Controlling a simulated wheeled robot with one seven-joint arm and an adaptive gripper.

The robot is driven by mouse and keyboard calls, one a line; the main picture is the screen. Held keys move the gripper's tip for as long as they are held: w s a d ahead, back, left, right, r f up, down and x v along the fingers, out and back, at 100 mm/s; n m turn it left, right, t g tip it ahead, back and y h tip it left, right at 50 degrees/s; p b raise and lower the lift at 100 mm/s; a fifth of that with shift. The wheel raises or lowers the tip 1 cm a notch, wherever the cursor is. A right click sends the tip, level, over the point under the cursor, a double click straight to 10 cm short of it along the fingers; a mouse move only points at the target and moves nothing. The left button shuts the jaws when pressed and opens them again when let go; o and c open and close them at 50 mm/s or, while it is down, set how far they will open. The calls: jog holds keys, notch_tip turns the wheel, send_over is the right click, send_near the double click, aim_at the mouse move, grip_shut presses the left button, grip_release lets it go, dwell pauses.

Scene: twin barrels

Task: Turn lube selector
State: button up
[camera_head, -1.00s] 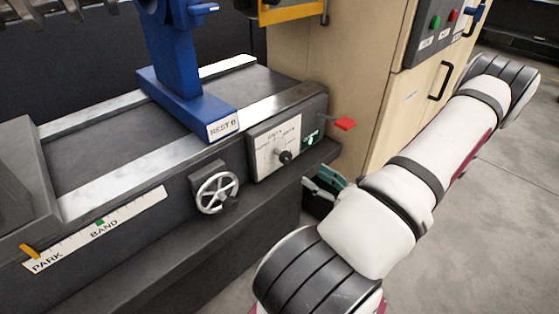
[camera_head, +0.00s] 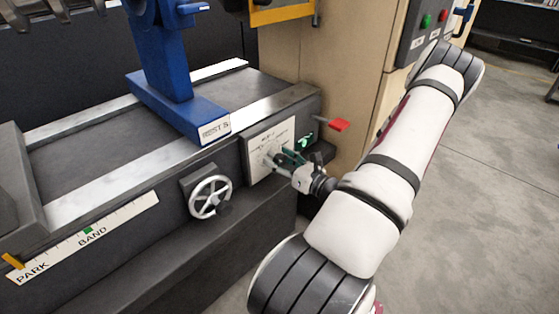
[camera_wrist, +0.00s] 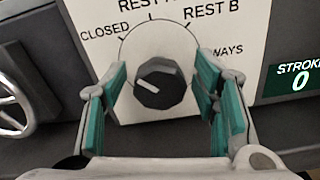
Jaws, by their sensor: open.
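The lube selector is a dark faceted knob (camera_wrist: 160,86) with a pale pointer mark, in the middle of the wrist view. It sits on a white round dial plate (camera_wrist: 160,42) labelled CLOSED, REST A (partly cut off), REST B and WAYS. The pale mark lies toward the knob's left, slightly up. My gripper (camera_wrist: 164,92) is open, with its green-padded fingers to the left and right of the knob, apart from it. In the head view my gripper (camera_head: 278,160) is in front of the white selector panel (camera_head: 256,146) and hides the knob.
A silver handwheel (camera_head: 210,197) is left of the panel, also at the wrist view's left edge (camera_wrist: 12,104). A green STROKE display (camera_wrist: 294,78) is right of it. A red-handled lever (camera_head: 338,124) sticks out nearby.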

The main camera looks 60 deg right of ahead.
jog(key=c, duration=1.2)
